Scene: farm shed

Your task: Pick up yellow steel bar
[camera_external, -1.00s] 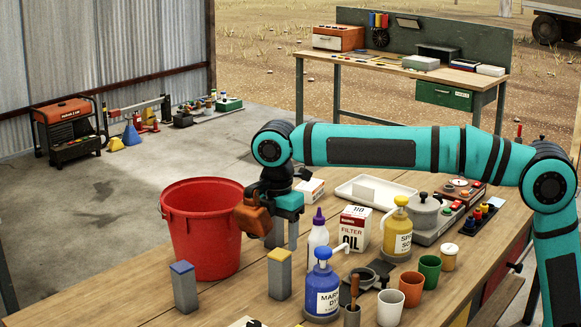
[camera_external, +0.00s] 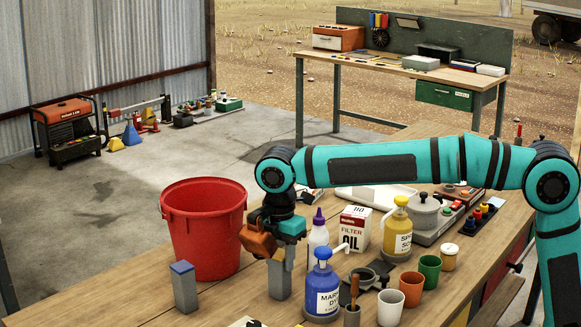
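The yellow steel bar (camera_external: 279,281) stands upright on the wooden bench. Its grey lower part shows, and its yellow top is hidden behind my gripper. My gripper (camera_external: 279,256) points down at the top of this bar, with one grey finger showing at its right side. The other finger is mostly hidden by the orange-brown part of the gripper. I cannot tell whether the fingers touch the bar or are closed on it. A similar grey bar with a blue top (camera_external: 183,287) stands upright to the left, apart from my gripper.
A red bucket (camera_external: 204,232) stands close behind and left of my gripper. A blue pump bottle (camera_external: 322,288) and a white bottle with a purple cap (camera_external: 318,238) stand close on the right. Cups, an oil filter box (camera_external: 354,229) and a yellow pump bottle (camera_external: 397,232) crowd the right.

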